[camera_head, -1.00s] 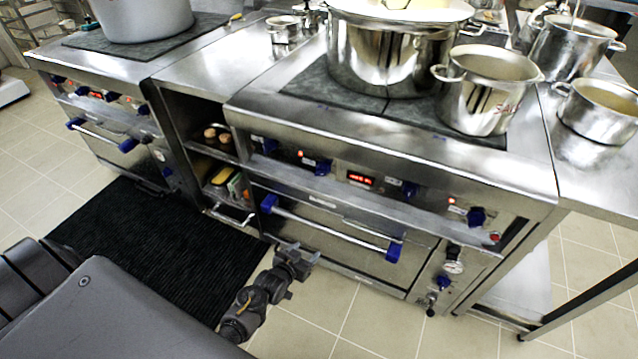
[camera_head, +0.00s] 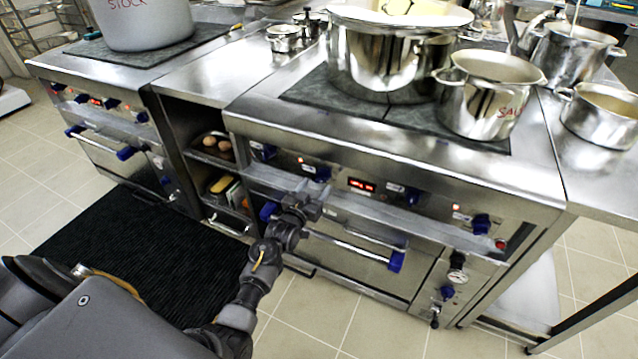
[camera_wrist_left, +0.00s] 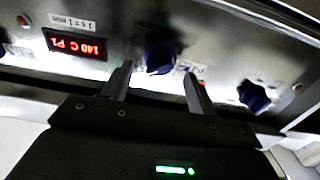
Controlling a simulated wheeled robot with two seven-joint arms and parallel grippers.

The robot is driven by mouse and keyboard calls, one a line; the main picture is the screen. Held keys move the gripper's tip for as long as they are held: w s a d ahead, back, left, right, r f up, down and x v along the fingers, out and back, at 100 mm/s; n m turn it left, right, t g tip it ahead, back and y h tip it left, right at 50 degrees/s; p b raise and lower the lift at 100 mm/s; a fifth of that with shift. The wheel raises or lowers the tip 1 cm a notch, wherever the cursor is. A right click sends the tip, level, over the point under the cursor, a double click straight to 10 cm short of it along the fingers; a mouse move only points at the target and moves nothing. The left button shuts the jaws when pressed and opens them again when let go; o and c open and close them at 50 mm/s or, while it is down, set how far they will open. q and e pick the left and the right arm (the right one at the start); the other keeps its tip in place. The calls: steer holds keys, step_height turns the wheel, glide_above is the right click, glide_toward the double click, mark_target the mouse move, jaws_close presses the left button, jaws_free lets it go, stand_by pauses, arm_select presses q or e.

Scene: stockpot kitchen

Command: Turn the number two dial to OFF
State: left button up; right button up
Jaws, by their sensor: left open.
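The oven's front panel (camera_head: 387,204) carries several blue dials. My left gripper (camera_head: 310,198) is in front of the panel, just below the blue dial (camera_head: 322,173) left of the red display. In the left wrist view my left gripper (camera_wrist_left: 158,85) is open, with a dark blue dial (camera_wrist_left: 160,58) beyond and between its fingertips. The jaws hold nothing, and I cannot tell whether they touch the dial. A second dial (camera_wrist_left: 253,95) is to the right. The dial numbers and OFF marks are too small to read. My right gripper is not in view.
A lit red display (camera_head: 361,185) is on the panel. The oven door handle (camera_head: 345,246) runs below it. A large steel pot (camera_head: 385,60) and a smaller pot (camera_head: 480,105) stand on top. A black mat (camera_head: 150,250) lies on the floor at the left.

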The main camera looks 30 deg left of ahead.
mark_target(319, 182)
arm_select(q)
steer(key=shift+w, duration=1.7)
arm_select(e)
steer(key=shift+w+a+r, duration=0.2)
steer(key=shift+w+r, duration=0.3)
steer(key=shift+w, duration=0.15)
arm_select(q)
steer(key=c, duration=1)
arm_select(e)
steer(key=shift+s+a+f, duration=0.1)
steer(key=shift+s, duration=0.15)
arm_select(q)
steer(key=shift+n, duration=0.3)
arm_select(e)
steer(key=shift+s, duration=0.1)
